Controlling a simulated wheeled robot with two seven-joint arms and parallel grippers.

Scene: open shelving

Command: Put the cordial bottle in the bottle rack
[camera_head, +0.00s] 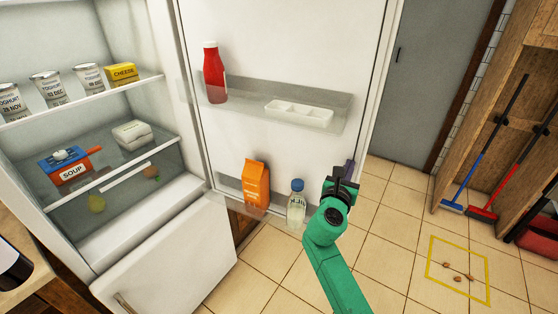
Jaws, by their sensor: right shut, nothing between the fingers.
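No readable label marks the cordial bottle. A red bottle with a white cap (215,78) stands upright in the upper door shelf (335,122). A dark object with a white label (12,268), perhaps a bottle, is cut off at the lower left on the counter. The low clear door rack (276,209), which looks like the bottle rack, holds an orange carton (256,184) and a blue-capped clear bottle (296,205). My right gripper (346,176) is shut and empty, just right of that bottle, by the open door's edge. My left gripper is out of view.
Brooms (482,213) lean at the right. A yellow floor square (432,262) holds small brown bits. The tiled floor between is clear.

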